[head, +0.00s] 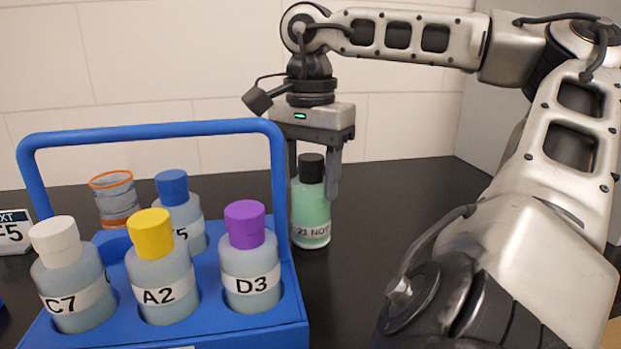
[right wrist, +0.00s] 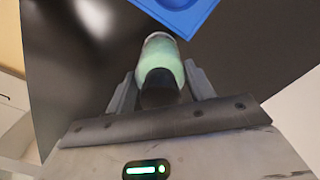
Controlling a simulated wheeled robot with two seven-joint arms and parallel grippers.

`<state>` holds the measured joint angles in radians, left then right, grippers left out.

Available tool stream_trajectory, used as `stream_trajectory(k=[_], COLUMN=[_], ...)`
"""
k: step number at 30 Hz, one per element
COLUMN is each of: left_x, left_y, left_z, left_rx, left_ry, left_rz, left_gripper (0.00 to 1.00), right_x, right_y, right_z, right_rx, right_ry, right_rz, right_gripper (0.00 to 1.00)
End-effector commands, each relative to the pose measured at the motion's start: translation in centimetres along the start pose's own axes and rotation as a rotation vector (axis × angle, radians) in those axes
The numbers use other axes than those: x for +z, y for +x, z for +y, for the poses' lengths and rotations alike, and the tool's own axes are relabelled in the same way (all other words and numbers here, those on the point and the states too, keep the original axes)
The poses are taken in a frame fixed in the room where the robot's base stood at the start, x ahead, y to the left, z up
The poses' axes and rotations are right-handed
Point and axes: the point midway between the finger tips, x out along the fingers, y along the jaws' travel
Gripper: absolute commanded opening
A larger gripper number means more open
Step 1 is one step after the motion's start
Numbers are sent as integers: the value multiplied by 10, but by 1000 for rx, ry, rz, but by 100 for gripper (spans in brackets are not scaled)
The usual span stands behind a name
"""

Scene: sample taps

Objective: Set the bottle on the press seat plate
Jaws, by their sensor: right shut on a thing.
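A bottle (head: 311,212) with a pale green body, a black cap and a white label reading "21 NOT" is upright in the head view, right of the blue carrier. My right gripper (head: 313,188) points down over it, with one finger on each side of its upper part, shut on it. In the right wrist view the bottle (right wrist: 163,52) sits between the fingers, cap nearest the camera. I cannot tell whether its base touches the bench. No press seat plate can be made out. My left gripper is not in view.
A blue carrier (head: 283,335) with a tall handle holds several capped bottles, labelled C7, A2, D3 and one ending in 5. An orange-rimmed clear cup (head: 114,197) is behind it. A sign (head: 14,232) stands far left. The black bench (head: 400,190) is clear right of the held bottle.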

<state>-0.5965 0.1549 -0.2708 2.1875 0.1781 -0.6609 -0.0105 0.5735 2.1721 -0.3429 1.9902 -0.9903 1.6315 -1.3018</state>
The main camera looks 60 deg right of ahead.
Motion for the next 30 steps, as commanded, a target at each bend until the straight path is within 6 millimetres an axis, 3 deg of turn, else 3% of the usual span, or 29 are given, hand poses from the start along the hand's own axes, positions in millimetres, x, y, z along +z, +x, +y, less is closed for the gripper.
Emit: stream_trajectory(k=[11,12,14,24,30], left_x=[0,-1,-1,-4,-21], left_y=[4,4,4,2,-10], left_z=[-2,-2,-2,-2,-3], left_rx=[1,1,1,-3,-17], left_ry=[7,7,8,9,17], left_rz=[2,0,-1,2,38], left_gripper=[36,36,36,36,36], right_x=[0,0,0,0,0], right_y=[3,2,2,-2,-33], right_z=[0,0,0,0,0], right_rx=[-2,-1,-1,-1,-3], right_ry=[0,0,0,1,2], right_rz=[1,1,1,1,2], right_gripper=[8,61,75,75,75])
